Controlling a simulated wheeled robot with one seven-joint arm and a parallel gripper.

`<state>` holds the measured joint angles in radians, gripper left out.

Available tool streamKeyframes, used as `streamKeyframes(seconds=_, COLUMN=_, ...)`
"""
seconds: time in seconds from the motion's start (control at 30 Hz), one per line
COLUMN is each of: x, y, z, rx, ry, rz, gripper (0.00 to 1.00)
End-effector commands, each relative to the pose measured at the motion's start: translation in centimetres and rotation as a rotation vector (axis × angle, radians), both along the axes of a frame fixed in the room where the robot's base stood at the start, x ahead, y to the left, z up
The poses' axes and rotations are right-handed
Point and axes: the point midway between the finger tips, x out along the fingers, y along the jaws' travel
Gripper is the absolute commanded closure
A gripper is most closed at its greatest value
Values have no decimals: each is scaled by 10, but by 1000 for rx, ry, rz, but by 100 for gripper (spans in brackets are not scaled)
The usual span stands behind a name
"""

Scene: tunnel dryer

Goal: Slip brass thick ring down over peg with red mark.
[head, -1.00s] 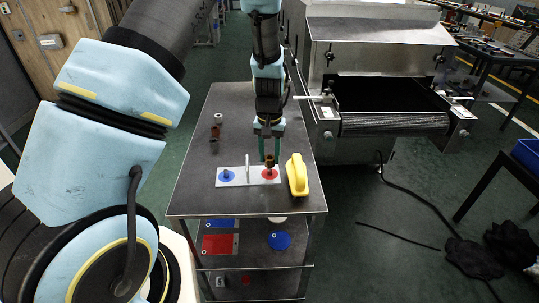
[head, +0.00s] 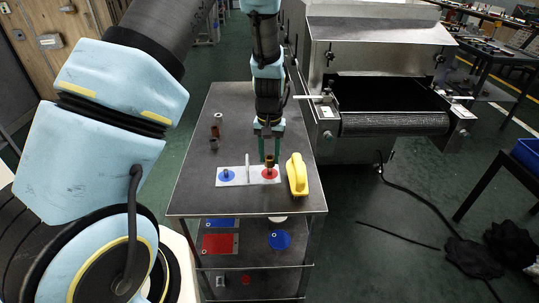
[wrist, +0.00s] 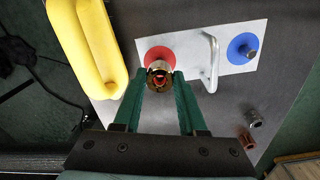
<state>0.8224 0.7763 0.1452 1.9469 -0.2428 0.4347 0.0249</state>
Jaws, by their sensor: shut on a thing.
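The brass thick ring (head: 269,160) is between the fingertips of my gripper (head: 269,157), which is shut on it. In the wrist view, the ring (wrist: 160,75) sits between the two green fingers of my gripper (wrist: 161,78), its hole facing the camera. The red mark (head: 270,175) is a round disc on the right end of a pale plate (head: 237,180); it also shows in the wrist view (wrist: 153,53). The ring is above the red mark, in line with its peg. The peg is mostly hidden, and I cannot tell whether its tip is inside the ring.
A yellow handled block (head: 297,175) stands close right of the plate. A metal handle (wrist: 211,62) rises mid-plate, between the red mark and the blue mark with its peg (head: 227,176). Small cylindrical parts (head: 214,131) lie at the left of the dark table (head: 195,190).

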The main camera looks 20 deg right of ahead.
Motion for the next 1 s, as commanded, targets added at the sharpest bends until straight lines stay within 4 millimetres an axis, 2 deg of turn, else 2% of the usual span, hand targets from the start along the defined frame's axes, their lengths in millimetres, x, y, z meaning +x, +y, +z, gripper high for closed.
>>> streamKeyframes(seconds=1.0, x=0, y=0, z=-25, rx=0, ry=0, rz=0, gripper=100)
